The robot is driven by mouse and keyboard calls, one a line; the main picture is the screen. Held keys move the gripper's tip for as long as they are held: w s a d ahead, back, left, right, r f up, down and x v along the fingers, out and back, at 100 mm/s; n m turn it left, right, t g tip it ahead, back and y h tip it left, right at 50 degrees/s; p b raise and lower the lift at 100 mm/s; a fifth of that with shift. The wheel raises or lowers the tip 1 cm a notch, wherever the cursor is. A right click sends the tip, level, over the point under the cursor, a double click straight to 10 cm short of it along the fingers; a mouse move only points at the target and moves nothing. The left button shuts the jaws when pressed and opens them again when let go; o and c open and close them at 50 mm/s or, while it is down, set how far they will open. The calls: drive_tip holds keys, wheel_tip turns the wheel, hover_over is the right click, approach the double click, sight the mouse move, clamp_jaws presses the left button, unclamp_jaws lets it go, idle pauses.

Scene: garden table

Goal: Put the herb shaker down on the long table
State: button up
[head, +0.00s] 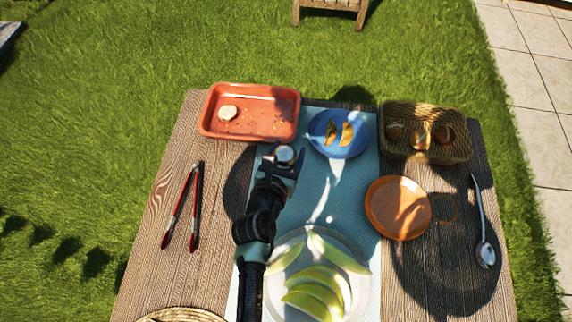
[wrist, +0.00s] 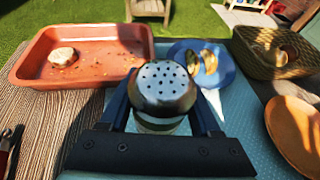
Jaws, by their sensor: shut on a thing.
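The herb shaker (wrist: 163,88) has a rounded metal top with holes and stands upright between the fingers of my gripper (wrist: 165,115) in the wrist view. My gripper is shut on it. In the head view the shaker's top (head: 285,153) shows at the tip of my gripper (head: 283,163), over the blue runner near the orange tray's lower right corner. The long table (head: 150,250) is wooden, with the light blue runner (head: 350,195) along its middle. I cannot tell whether the shaker's base touches the table; its lower part is mostly hidden.
An orange tray (head: 215,128) holds a pale round piece. A blue plate (head: 322,148) with food, a wicker basket (head: 425,155), an orange plate (head: 398,207), a spoon (head: 484,240), red tongs (head: 183,205) and a plate of melon slices (head: 355,245) surround my arm. Bare wood shows left of the runner.

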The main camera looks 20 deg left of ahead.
wheel_tip(320, 180, down, 6)
drive_tip(key=b, duration=0.3)
drive_tip(key=shift+r, duration=0.1)
drive_tip(key=o, duration=1.5)
drive_tip(key=shift+f, duration=0.2)
drive_tip(key=shift+c, duration=0.2)
drive_tip(key=shift+r, duration=0.2)
drive_tip(key=p+v, duration=0.2)
drive_tip(key=v, duration=1)
